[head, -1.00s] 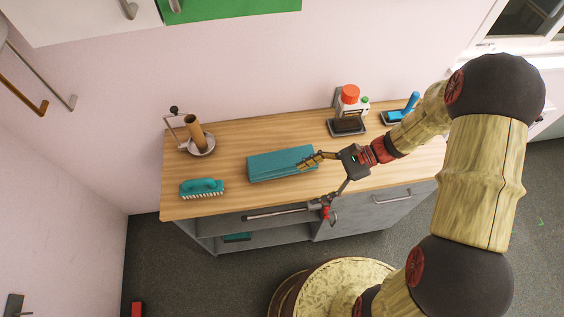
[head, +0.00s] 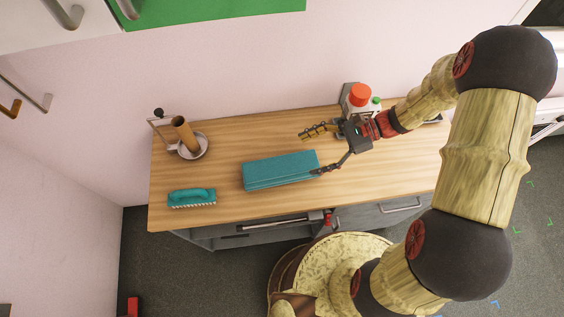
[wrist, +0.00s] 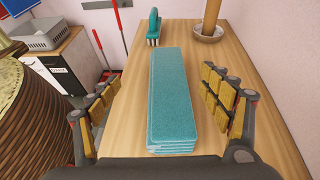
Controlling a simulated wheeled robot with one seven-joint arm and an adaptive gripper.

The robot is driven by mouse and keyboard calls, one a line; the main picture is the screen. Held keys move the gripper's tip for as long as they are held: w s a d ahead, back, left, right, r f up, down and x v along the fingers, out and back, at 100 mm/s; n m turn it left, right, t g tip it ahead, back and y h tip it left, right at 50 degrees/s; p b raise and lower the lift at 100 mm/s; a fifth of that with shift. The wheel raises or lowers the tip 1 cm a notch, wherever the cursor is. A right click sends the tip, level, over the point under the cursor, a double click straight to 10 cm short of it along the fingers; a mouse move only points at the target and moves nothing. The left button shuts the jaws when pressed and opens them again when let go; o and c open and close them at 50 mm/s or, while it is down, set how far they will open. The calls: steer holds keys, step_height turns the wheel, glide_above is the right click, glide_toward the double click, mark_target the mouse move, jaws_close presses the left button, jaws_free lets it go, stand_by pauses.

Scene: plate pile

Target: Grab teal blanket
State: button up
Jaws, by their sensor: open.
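The teal blanket (head: 281,169) is a folded, long flat block lying on the wooden counter. In the wrist view the blanket (wrist: 172,100) runs lengthwise away from me, its layered near end toward my palm. My gripper (head: 312,151) is open at the blanket's right end in the head view. In the wrist view its fingers (wrist: 160,97) stand wide apart, one on each side of the blanket, with counter showing between them and it. Nothing is held.
A teal brush (head: 192,197) lies left of the blanket. The counter (head: 235,205) is bare around the blanket.

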steer(key=b, duration=0.6)
glide_toward(286, 165)
steer(key=shift+s+a+f, duration=0.3)
steer(key=shift+a+f, duration=0.1)
steer(key=shift+f, duration=0.1)
steer(key=shift+s+a+f, duration=0.35)
steer(key=shift+f, duration=0.15)
steer(key=shift+b+x, duration=0.3)
steer(key=shift+x, duration=1.05)
steer(key=shift+s+a+f+b, duration=0.15)
steer(key=shift+a+b, duration=0.05)
steer(key=shift+a, duration=0.65)
steer(key=shift+s+a+f+b, duration=0.15)
steer(key=shift+a+b, duration=0.1)
steer(key=shift+a, duration=0.6)
steer(key=shift+s+a+f+b, duration=0.1)
steer(key=shift+a+f+b, duration=0.1)
steer(key=shift+a, duration=0.7)
steer(key=shift+c, duration=0.5)
steer(key=c, duration=1.6)
steer(key=shift+c, duration=0.4)
steer(key=shift+r, duration=0.15)
